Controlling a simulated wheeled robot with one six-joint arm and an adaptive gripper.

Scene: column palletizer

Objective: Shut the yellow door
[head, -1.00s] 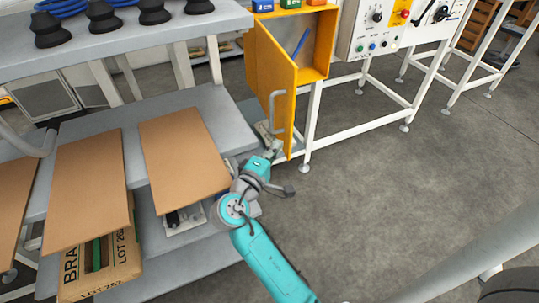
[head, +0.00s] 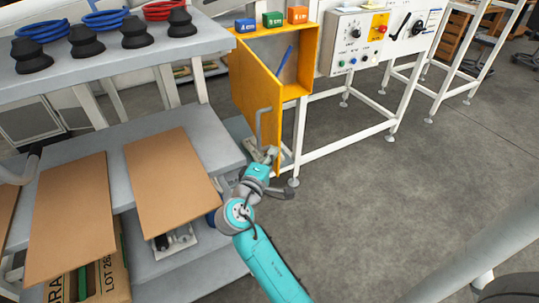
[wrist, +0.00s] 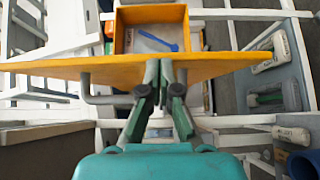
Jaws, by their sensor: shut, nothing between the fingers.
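The yellow door (head: 252,90) stands open on the yellow cabinet, swung out toward me from the cabinet's left side. It carries a grey bar handle (head: 262,123) near its free edge. The wrist view shows the door (wrist: 105,67) nearly edge-on, with the handle (wrist: 98,96) left of my fingers. My gripper (head: 270,154) is low at the door's outer face, just below the handle. In the wrist view my gripper (wrist: 165,70) is shut and empty, its fingertips at the door; I cannot tell whether they touch it.
The open yellow cabinet (head: 313,50) holds a blue stick (head: 285,61). Colored bins (head: 272,20) stand on top. A control panel (head: 350,45) is to its right. A grey shelf with brown boards (head: 165,180) stands close on my left. The floor (head: 400,190) at right is clear.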

